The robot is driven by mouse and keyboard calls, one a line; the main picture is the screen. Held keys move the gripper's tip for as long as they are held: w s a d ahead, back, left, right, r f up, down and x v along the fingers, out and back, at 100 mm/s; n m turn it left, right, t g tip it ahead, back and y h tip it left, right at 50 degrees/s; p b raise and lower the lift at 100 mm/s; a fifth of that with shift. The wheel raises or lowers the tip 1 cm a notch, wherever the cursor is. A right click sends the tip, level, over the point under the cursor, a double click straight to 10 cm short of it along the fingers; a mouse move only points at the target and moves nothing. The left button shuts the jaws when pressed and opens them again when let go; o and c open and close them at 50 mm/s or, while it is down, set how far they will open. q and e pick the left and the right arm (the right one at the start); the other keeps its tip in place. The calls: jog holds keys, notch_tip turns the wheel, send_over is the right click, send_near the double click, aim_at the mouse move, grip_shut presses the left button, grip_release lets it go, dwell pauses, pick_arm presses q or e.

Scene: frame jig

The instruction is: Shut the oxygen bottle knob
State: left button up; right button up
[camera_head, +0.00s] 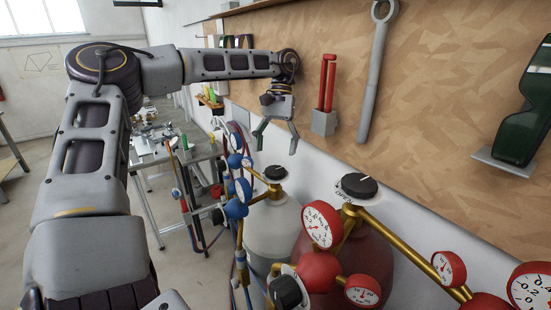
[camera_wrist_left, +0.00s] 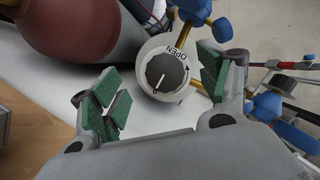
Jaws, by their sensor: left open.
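A black knob (camera_head: 275,173) sits on top of the white gas bottle (camera_head: 270,232) with blue-rimmed gauges. In the left wrist view the knob (camera_wrist_left: 167,73) shows its white pointer line and the word OPEN with an arrow on the pale collar around it. My left gripper (camera_head: 276,151) is open and empty above this knob, apart from it. In the left wrist view the knob lies between the spread green-padded fingers (camera_wrist_left: 162,76). My right gripper is not in view.
A dark red bottle (camera_head: 340,262) with its own black knob (camera_head: 357,187) and red gauges stands to the right. A cluttered workbench (camera_head: 150,150) stands behind at left.

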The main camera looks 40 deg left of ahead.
aim_at(275, 169)
pick_arm(q)
jog(key=shift+r, duration=2)
